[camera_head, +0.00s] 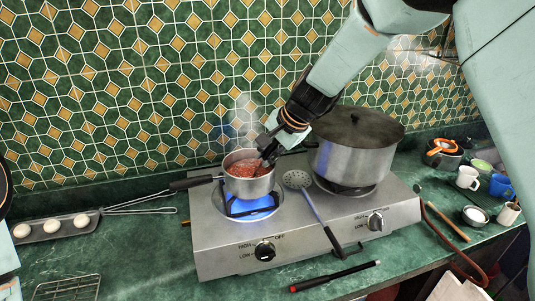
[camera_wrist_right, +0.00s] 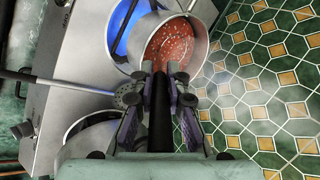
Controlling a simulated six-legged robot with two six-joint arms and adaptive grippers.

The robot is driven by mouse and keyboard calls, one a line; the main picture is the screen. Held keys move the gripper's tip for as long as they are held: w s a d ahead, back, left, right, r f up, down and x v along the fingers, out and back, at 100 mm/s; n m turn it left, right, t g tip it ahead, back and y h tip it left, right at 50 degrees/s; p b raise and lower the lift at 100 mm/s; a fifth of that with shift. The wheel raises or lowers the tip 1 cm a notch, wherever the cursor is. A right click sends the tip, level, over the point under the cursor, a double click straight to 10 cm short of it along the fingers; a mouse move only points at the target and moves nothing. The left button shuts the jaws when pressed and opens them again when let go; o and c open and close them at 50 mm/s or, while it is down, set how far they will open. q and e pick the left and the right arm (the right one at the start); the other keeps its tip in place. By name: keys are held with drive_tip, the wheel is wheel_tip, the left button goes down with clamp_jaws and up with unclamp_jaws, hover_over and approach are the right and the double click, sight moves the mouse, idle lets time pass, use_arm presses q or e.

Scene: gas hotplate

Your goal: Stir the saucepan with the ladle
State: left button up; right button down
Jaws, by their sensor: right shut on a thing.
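The small steel saucepan (camera_head: 248,187) stands over a blue flame on the left burner, its dark handle (camera_head: 192,183) pointing left. It holds red, steaming food (camera_head: 244,170). My right gripper (camera_head: 268,151) is just above the saucepan's right rim. In the right wrist view, my right gripper (camera_wrist_right: 162,78) is shut on a dark handle (camera_wrist_right: 160,115), which I take to be the ladle's. The handle points into the saucepan (camera_wrist_right: 150,52). The ladle's bowl is not visible, so I cannot tell how deep it sits. My left gripper is not clearly in view.
A large lidded pot (camera_head: 352,157) stands on the right burner, close to my right arm. A perforated skimmer (camera_head: 297,180) lies across the hotplate (camera_head: 225,262) between the burners. Mugs (camera_head: 467,178) stand at right. A tray of eggs (camera_head: 52,227) is at left.

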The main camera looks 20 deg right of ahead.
drive_tip(key=shift+s+a+r, duration=0.1)
drive_tip(key=shift+s, duration=0.05)
drive_tip(key=shift+s+r+p, duration=0.1)
drive_tip(key=shift+r+p, duration=0.3)
drive_tip(key=shift+r, duration=0.1)
drive_tip(key=shift+r+p, duration=0.75)
drive_tip(key=shift+w+r+p, duration=0.2)
drive_tip(key=shift+r+p, duration=0.4)
drive_tip(key=shift+r, duration=0.05)
wheel_tip(320, 180, up, 2)
drive_tip(key=shift+s+r+p, duration=0.15)
drive_tip(key=shift+p, duration=0.85)
drive_tip(key=shift+r+p, duration=0.5)
drive_tip(key=shift+f, duration=0.15)
